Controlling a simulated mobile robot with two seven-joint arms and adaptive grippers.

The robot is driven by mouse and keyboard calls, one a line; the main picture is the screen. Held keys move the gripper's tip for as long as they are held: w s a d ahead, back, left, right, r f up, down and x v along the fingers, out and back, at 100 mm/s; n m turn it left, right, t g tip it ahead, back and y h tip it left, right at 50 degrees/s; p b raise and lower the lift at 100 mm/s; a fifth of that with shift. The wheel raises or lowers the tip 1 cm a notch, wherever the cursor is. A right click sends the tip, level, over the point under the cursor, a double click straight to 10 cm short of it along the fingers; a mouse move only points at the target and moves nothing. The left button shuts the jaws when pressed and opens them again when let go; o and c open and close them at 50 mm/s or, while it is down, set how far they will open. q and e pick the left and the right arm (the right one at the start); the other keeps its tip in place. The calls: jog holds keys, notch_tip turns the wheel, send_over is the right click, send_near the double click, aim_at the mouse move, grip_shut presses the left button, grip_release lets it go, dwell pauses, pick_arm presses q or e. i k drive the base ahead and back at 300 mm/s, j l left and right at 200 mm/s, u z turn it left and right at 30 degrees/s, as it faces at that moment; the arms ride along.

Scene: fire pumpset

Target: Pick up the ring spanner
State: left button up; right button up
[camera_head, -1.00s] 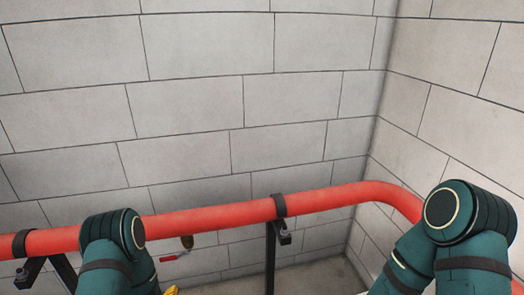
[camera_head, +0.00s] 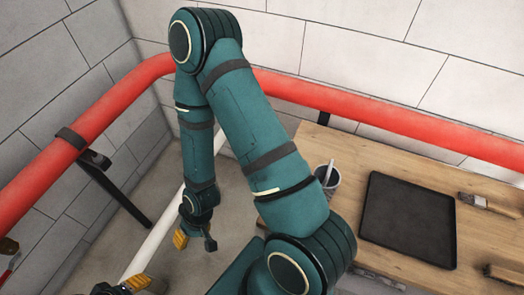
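I cannot make out a ring spanner in this view. My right arm fills the centre, and its gripper (camera_head: 196,241) hangs over the floor left of the wooden table. Its yellow-tipped fingers look spread apart, with nothing seen between them. Part of my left gripper (camera_head: 122,288) shows at the bottom left edge; most of it is cut off, and I cannot tell its finger state.
The wooden table (camera_head: 343,228) at right bears a black tray (camera_head: 408,217), a grey cup (camera_head: 328,182) with a handle sticking out, and two brushes (camera_head: 488,206). A red pipe (camera_head: 110,105) runs along the walls. A white pipe (camera_head: 160,232) slopes near my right gripper.

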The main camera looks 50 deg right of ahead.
aim_at(402, 287)
jog(key=k+j, duration=0.1)
jog(key=j, duration=0.15)
jog(key=k+j, duration=0.15)
jog(key=j+z, duration=0.15)
jog(key=z, duration=3.3)
jog(key=u, duration=3.95)
